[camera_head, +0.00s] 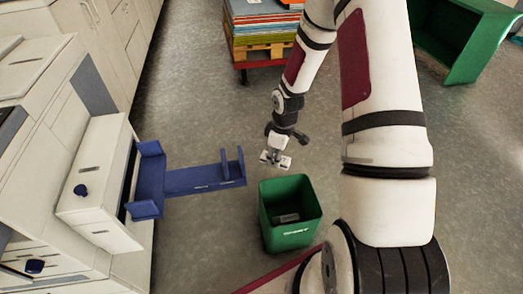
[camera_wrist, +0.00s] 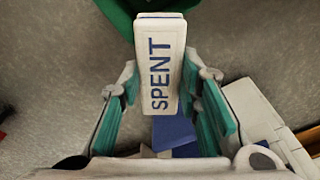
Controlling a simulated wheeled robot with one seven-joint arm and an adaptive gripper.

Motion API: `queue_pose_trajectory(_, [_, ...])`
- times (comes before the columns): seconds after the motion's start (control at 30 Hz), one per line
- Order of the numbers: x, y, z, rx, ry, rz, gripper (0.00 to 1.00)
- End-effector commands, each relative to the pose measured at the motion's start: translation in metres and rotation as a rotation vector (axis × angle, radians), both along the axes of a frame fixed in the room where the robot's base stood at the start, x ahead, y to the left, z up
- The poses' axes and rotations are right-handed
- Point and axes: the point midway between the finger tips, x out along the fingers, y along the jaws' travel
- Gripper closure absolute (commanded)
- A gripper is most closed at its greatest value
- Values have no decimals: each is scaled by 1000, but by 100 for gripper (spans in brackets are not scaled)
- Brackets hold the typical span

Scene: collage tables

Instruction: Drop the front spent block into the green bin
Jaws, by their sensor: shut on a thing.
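A white block marked SPENT (camera_wrist: 160,68) in blue letters is held between the teal-padded fingers of my gripper (camera_wrist: 160,88) in the wrist view. In the head view my gripper (camera_head: 276,156) hangs in the air just behind the green bin (camera_head: 290,239), above floor level, with the pale block at its tips. The bin is open-topped and stands on the floor. The bin's green edge (camera_wrist: 118,12) also shows at the top of the wrist view.
A blue rack (camera_head: 205,180) juts out from the white machine (camera_head: 98,165) at the left. A pallet with stacked sheets (camera_head: 262,28) stands at the back. A large green container (camera_head: 462,38) is at the back right. The grey floor around the bin is mostly clear.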

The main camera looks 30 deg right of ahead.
Motion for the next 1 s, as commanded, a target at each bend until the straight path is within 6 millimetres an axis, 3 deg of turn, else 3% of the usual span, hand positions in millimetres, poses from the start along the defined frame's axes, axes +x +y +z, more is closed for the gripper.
queue_pose_trajectory(0.03, [2, -11, -30, 7, 2, 48, 88])
queue_pose_trajectory(0.2, [3, -43, -98, 18, -3, 240, 88])
queue_pose_trajectory(0.4, [-3, -72, -169, 23, -9, 441, 88])
queue_pose_trajectory(0.5, [-6, -82, -193, 24, -11, 514, 88])
queue_pose_trajectory(0.63, [-9, -91, -212, 24, -14, 574, 88])
queue_pose_trajectory(1.0, [-11, -93, -235, 23, -14, 601, 88])
